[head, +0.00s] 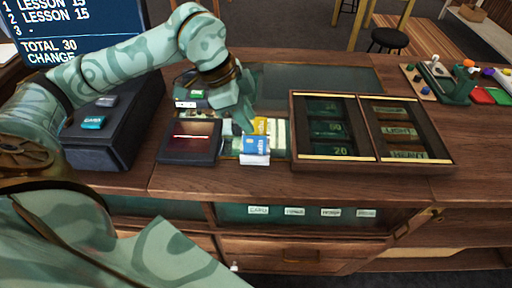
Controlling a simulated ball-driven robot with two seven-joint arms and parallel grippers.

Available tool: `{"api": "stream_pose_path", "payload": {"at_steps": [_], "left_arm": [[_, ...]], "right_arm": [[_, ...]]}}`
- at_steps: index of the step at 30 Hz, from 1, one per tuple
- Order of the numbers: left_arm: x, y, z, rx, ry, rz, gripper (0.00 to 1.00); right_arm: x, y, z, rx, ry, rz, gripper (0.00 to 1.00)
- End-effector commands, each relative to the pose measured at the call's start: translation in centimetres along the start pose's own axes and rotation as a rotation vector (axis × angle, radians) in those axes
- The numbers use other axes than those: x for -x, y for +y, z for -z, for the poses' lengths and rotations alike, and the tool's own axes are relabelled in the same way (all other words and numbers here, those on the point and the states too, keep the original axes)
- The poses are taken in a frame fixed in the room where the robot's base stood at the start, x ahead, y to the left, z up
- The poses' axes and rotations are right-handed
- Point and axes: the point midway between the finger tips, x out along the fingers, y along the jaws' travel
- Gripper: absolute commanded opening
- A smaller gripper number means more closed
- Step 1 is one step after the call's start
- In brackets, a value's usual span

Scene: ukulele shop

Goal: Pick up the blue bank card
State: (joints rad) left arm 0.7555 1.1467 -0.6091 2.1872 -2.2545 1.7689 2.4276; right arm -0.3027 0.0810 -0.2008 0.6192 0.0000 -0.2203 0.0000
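The blue bank card (256,145) stands in front of a yellow card (261,126) on the counter, between the dark card reader and the wooden cash tray. A white edge (255,160) shows just below it. My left gripper (241,128) reaches down from above, its fingertips at the upper left of the blue card and close to the yellow card. I cannot tell whether they touch either card or how far apart the fingers are. My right gripper is not in view.
The card reader (191,140) lies left of the cards. The wooden cash tray (371,160) with notes in compartments stands to the right. A black box (110,135) and a screen (80,28) are at the left. Colourful items (455,82) lie far right.

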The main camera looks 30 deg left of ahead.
Motion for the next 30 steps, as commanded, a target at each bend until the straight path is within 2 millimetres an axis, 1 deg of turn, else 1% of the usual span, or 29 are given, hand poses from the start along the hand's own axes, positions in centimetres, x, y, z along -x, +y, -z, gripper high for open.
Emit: {"api": "stream_pose_path", "payload": {"at_steps": [1, 3, 8, 11, 15, 18, 20, 25, 28, 30], "left_arm": [[-1.0, 0.0, -0.1, 0.0, 0.0, -0.003, 0.29], [-1.9, 0.0, 0.0, 0.0, 0.0, -0.002, 0.29], [-2.8, 0.1, 0.0, -0.002, 0.001, -0.001, 0.29], [-3.8, 0.3, -0.2, -0.001, 0.0, -0.003, 0.29], [-6.1, 0.8, -0.5, -0.002, 0.0, -0.005, 0.29], [-7.5, 0.8, -0.4, -0.002, 0.002, -0.003, 0.29], [-7.8, 0.7, -0.4, -0.002, 0.001, -0.002, 0.29], [-7.7, 0.7, -0.4, -0.003, 0.001, 0.0, 0.29], [-7.7, 0.7, -0.4, -0.003, 0.001, 0.0, 0.01], [-7.7, 0.7, -0.4, -0.003, 0.001, 0.0, 0.0]], "right_arm": [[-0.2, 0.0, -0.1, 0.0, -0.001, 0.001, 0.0], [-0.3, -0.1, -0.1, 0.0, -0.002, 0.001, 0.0], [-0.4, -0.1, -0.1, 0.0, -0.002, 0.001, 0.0], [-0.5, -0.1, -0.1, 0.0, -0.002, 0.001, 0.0], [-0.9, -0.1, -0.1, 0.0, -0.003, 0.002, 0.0], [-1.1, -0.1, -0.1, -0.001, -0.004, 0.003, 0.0], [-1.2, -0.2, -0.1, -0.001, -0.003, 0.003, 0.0], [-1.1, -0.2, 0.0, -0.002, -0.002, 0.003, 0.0], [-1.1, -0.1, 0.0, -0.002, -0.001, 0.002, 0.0], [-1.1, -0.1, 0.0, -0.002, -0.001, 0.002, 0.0]]}}
